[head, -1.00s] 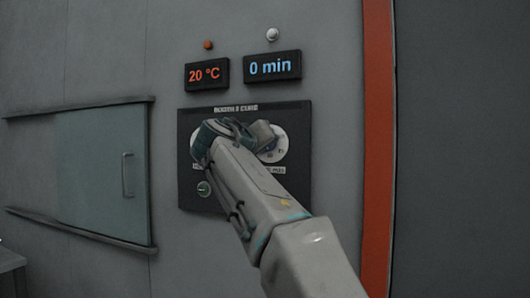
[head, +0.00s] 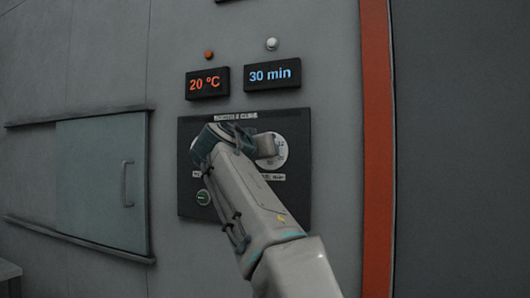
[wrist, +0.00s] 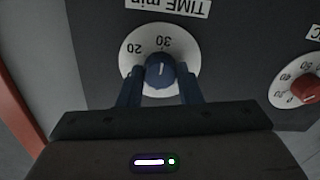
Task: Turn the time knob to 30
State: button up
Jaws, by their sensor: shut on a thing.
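The time knob (wrist: 160,70) is blue with a white pointer line and sits on a white dial (wrist: 135,57) under a "TIME min" label, seen upside down in the wrist view. Its pointer line is at about the 30 mark. My gripper (wrist: 160,88) is shut on the knob, one finger on each side. In the head view, the time dial (head: 275,150) shows partly to the right of my wrist; the knob itself is hidden there. The time display (head: 272,74) reads "30 min" in blue.
A red temperature knob (wrist: 305,89) sits on a dial close beside my gripper. The temperature display (head: 207,83) reads 20 °C. A sliding glass door (head: 95,185) is at left.

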jog(key=o, duration=1)
jog(key=b+v, duration=0.2)
jog(key=v, duration=1.2)
jog(key=shift+w, duration=0.1)
